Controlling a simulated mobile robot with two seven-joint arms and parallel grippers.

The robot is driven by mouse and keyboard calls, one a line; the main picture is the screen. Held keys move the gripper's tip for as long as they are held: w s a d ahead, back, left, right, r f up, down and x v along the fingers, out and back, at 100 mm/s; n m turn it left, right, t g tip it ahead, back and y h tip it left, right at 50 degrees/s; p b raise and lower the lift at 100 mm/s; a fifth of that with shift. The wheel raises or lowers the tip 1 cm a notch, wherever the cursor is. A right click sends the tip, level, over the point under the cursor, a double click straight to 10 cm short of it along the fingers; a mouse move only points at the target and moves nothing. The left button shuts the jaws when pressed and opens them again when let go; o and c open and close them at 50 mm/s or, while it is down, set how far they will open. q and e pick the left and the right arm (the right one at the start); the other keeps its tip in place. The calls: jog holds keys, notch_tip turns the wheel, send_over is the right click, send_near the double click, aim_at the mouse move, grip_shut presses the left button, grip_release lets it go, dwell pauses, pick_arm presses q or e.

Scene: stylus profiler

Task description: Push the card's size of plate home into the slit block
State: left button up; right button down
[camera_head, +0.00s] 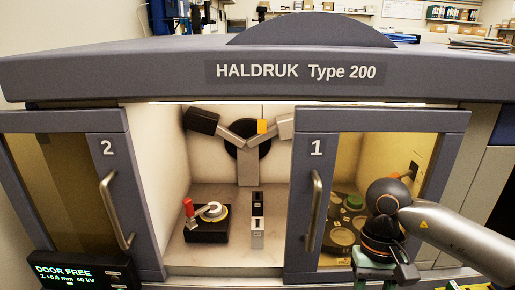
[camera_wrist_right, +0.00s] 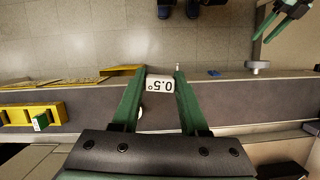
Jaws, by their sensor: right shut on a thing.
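In the right wrist view my right gripper (camera_wrist_right: 161,76) is shut on a small white plate (camera_wrist_right: 160,86) marked 0.5°, which reads upside down there. In the head view this gripper is at the bottom right, in front of door 1, with its tips cut off by the frame edge. A narrow black-and-white block (camera_head: 257,222) stands on the chamber floor; it may be the slit block, but I cannot make out a slit. I cannot make out the card. My left gripper (camera_wrist_right: 289,18) shows green fingers apart at the top right of the wrist view.
The chamber between door 2 (camera_head: 108,200) and door 1 (camera_head: 302,190) is open. A black base with a red-knobbed lever (camera_head: 206,230) stands left of the block. A yellow rack (camera_wrist_right: 18,117) holds a green-and-white piece (camera_wrist_right: 40,122). A display (camera_head: 82,273) reads DOOR FREE.

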jog(key=shift+w+d+f+n, duration=0.1)
jog(key=shift+w+f+n, duration=0.05)
jog(key=shift+f+n, duration=0.55)
